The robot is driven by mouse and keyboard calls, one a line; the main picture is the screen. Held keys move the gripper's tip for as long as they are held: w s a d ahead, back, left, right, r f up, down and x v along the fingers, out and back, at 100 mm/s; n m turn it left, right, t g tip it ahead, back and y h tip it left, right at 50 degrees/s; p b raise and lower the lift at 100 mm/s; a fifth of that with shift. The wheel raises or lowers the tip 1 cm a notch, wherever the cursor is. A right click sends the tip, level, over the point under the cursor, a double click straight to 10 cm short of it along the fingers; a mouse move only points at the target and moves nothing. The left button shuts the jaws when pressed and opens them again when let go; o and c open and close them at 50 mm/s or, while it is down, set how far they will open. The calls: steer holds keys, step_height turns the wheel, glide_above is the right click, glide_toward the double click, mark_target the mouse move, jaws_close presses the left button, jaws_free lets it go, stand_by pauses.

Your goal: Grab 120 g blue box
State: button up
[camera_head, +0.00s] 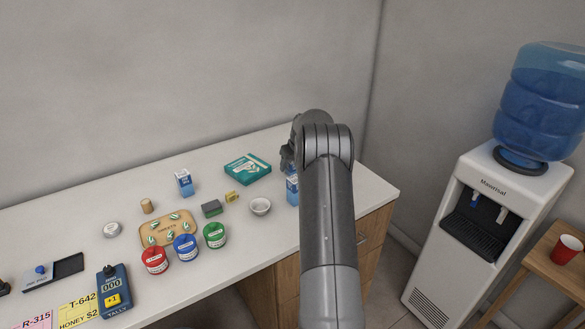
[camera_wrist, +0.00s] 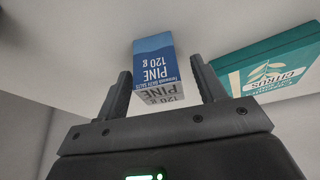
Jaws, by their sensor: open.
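A blue box marked "PINE 120 g" (camera_wrist: 153,62) appears upside down in the wrist view, with a pale lettered end nearest my gripper. My gripper (camera_wrist: 161,78) is open, with one finger on each side of the box in the picture and a visible gap at both sides. How deep the box lies between the fingers is unclear. In the head view, a blue-and-white box (camera_head: 292,190) stands near the counter's right end, partly hidden by my arm, just below my gripper (camera_head: 287,157). A similar blue-and-white box (camera_head: 184,183) stands farther left; its label is too small to read.
A teal box (camera_head: 248,168) lies left of my gripper; it also shows in the wrist view (camera_wrist: 270,62). A small white bowl (camera_head: 260,206), a grey-green block (camera_head: 212,208) and several coloured jars stand farther left. A water cooler (camera_head: 480,225) stands right of the counter.

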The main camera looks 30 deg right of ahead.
steer(key=shift+f, duration=0.15)
steer(key=shift+c, duration=0.2)
steer(key=c, duration=1.1)
